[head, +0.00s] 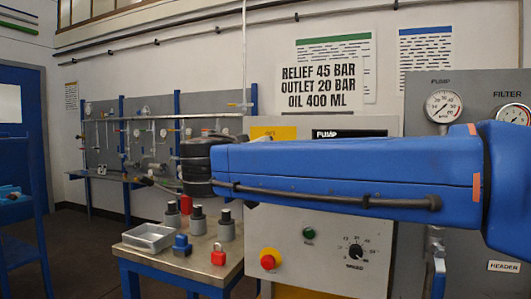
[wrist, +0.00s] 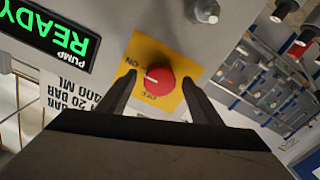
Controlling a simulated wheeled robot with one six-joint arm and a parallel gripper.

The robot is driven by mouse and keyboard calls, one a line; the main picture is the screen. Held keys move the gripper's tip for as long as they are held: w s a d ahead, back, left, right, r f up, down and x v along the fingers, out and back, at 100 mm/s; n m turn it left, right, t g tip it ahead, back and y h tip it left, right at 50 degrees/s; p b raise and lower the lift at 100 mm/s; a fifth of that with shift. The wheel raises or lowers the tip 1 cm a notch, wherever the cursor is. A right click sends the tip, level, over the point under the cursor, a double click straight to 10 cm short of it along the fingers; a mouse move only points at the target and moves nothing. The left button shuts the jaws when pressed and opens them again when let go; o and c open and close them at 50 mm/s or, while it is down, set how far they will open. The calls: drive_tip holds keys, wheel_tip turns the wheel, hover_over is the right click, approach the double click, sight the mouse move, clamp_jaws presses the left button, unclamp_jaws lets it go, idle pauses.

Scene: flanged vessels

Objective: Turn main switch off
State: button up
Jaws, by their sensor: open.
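The main switch is a round red knob (wrist: 159,82) on a yellow plate (wrist: 145,45), seen upside down in the wrist view. Its white mark points left, towards the "ON" lettering; other lettering, partly hidden, is below the knob. My gripper (wrist: 160,76) is open, with one dark finger on each side of the knob. I cannot tell whether the fingers touch it. In the head view my blue arm hides the knob, and only the top of the yellow plate (head: 272,132) shows.
A green "READY" display (wrist: 47,33) is beside the switch. A red emergency button (head: 268,261), green button (head: 309,233) and speed dial (head: 356,251) are lower on the panel. A small table (head: 190,262) at left holds a tray, a red padlock (head: 218,255) and dark-capped cylinders.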

drive_tip(key=shift+w, duration=0.15)
drive_tip(key=c, duration=1.1)
drive_tip(key=shift+o, duration=0.2)
